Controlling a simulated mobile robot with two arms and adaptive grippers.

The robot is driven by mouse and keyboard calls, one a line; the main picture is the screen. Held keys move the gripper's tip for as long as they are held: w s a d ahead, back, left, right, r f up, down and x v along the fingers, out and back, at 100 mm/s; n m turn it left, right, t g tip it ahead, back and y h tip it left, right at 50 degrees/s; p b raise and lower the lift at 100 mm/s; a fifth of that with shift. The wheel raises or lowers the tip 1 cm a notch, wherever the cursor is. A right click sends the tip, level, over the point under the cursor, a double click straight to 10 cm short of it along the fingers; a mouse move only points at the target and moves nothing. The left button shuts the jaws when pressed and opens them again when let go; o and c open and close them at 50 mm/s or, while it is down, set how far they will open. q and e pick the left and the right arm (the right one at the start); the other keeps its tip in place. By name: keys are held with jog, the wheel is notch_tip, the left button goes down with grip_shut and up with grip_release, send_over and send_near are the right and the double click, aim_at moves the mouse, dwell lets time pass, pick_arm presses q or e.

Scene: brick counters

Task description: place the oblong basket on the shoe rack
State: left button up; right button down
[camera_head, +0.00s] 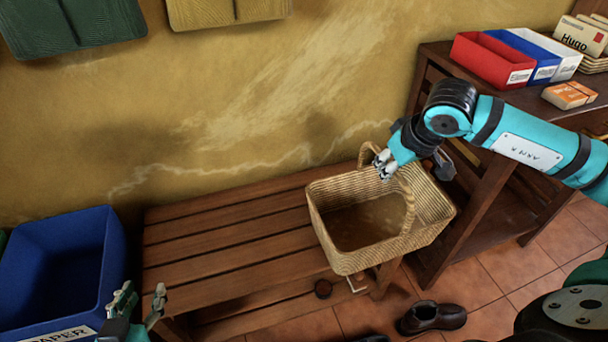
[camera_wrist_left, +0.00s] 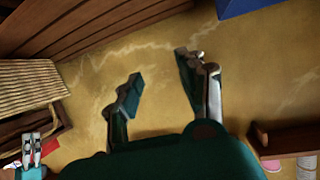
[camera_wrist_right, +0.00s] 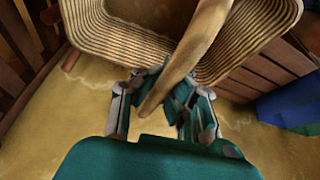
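The oblong wicker basket (camera_head: 335,235) is at the right end of the slatted wooden shoe rack (camera_head: 215,245), overhanging its edge. It is roughly upright and looks empty; whether its base touches the slats is hidden.
A blue bin (camera_head: 112,265) stands left of the rack. A dark wooden cabinet (camera_head: 480,205) at right carries red (camera_head: 490,60), blue and white trays plus orange boxes (camera_head: 568,96). Dark shoes (camera_head: 432,317) lie on the tiled floor. The rack's left and middle slats are clear.

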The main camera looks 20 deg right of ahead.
pick_arm(q)
notch_tip(320, 180, up, 8)
jog(key=w+d+t+h+b, duration=0.1)
jog(key=w+t+b, duration=0.1)
jog(key=t, duration=0.3)
jog(key=shift+w+d+h, duration=0.15)
jog(key=shift+d+h, duration=0.2)
jog(key=shift+h, duration=0.05)
pick_arm(e)
jog(key=w+a+f, duration=0.2)
jog(key=w+a, duration=0.1)
jog(key=w, duration=0.3)
jog(key=w+a+f, duration=0.2)
jog(key=w+a, duration=0.1)
jog(key=w, duration=0.3)
jog(key=shift+w+a+f, duration=0.2)
jog(key=shift+w+f, duration=0.05)
jog(key=shift+f, duration=0.05)
jog(key=c, duration=2.1)
grip_release()
jog(key=shift+f, duration=0.15)
pick_arm(q)
jog(key=shift+r, duration=0.15)
pick_arm(e)
jog(key=o, duration=0.6)
